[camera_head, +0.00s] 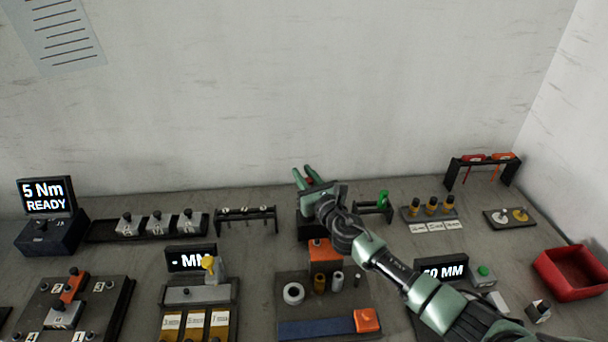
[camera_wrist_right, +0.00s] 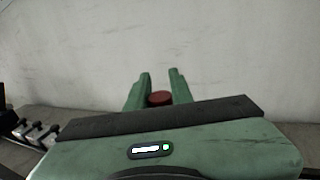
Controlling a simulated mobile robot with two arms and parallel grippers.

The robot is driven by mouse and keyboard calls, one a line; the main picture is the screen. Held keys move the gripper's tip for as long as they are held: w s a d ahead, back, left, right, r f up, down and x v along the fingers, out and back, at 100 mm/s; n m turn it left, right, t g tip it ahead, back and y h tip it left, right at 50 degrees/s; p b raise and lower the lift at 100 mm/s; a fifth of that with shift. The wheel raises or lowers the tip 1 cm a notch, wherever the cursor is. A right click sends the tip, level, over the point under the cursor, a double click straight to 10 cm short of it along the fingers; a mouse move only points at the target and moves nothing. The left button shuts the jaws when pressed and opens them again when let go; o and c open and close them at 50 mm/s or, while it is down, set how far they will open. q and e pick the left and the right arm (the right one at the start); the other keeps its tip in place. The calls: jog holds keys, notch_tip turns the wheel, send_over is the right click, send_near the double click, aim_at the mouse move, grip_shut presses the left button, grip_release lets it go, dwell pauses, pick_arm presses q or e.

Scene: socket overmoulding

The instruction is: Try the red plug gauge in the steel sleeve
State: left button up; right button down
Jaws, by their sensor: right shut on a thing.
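My right gripper (camera_head: 305,176) is raised near the back of the bench, with its fingers toward the wall. In the right wrist view its green fingers (camera_wrist_right: 161,76) are closed on a red round-topped piece, the red plug gauge (camera_wrist_right: 160,98); only a sliver of it shows in the head view. A small silver cylinder (camera_head: 337,282), which looks like the steel sleeve, stands on a dark plate (camera_head: 350,300) in front of my right arm, beside a brass cylinder (camera_head: 320,284) and a pale ring (camera_head: 293,293). The gripper is well behind and above it. My left gripper is out of view.
A small rack (camera_head: 372,209) with a green gauge (camera_head: 383,198) stands just right of the gripper. An orange block (camera_head: 321,250) is on the plate's back edge. A display (camera_head: 443,270) and red bin (camera_head: 572,272) lie right. Another rack (camera_head: 246,217) stands left.

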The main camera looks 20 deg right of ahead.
jog(key=shift+f+b, duration=0.3)
jog(key=shift+f, duration=0.15)
dwell(0.7)
jog(key=shift+r, duration=0.15)
jog(key=shift+r+p, duration=0.3)
jog(key=shift+p, duration=0.15)
jog(key=shift+s, duration=0.1)
dwell(1.2)
jog(key=shift+f+b, duration=0.3)
jog(key=shift+f, duration=0.1)
dwell(0.7)
dwell(0.7)
jog(key=shift+r, duration=0.15)
jog(key=shift+r+p, duration=0.3)
jog(key=shift+p, duration=0.15)
